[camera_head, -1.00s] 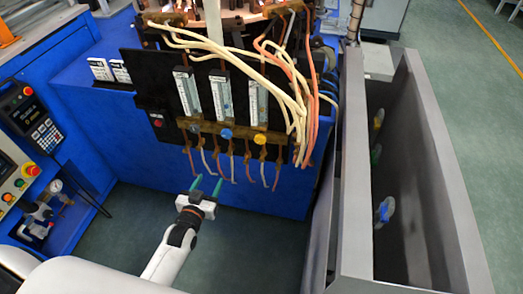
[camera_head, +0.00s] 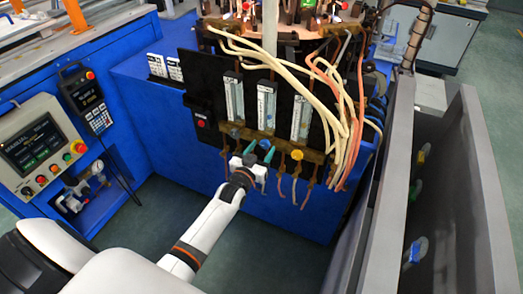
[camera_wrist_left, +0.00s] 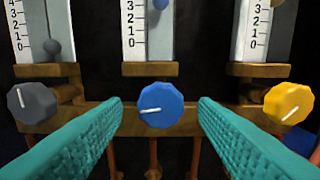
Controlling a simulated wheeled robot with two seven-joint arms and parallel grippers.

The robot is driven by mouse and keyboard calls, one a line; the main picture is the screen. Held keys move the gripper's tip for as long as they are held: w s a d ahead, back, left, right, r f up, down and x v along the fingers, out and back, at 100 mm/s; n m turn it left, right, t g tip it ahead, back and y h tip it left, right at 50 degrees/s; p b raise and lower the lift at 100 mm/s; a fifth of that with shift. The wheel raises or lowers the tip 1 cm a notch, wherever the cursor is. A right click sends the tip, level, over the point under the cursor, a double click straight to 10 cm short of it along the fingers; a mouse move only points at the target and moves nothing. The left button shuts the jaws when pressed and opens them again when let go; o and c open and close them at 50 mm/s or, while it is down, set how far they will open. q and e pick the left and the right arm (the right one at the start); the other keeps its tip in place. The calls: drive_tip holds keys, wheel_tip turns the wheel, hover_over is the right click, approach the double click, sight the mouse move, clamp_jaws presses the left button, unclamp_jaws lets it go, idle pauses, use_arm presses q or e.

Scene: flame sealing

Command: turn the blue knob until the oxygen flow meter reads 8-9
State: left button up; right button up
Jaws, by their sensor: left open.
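The blue knob (camera_wrist_left: 161,106) is in the middle of the left wrist view, its white pointer line pointing left and slightly down. It also shows in the head view (camera_head: 266,144), partly behind a fingertip. My left gripper (camera_head: 260,151) is open, its green fingers at either side of the knob with gaps between; contact does not show. The middle flow meter (camera_wrist_left: 147,38) stands above the knob. Its scale shows 0 to 3, and a bluish float is near 3 at the top edge, partly cut off. The same meter (camera_head: 266,105) is too small to read in the head view.
A grey knob (camera_wrist_left: 33,102) is left of the blue one and a yellow knob (camera_wrist_left: 289,103) right, each under its own meter. Cream and orange hoses (camera_head: 335,100) hang at the right. A grey metal bin (camera_head: 383,215) stands to the right.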

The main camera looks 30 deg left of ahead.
use_arm(q)
drive_tip(key=shift+w, duration=0.25)
drive_tip(key=c, duration=1)
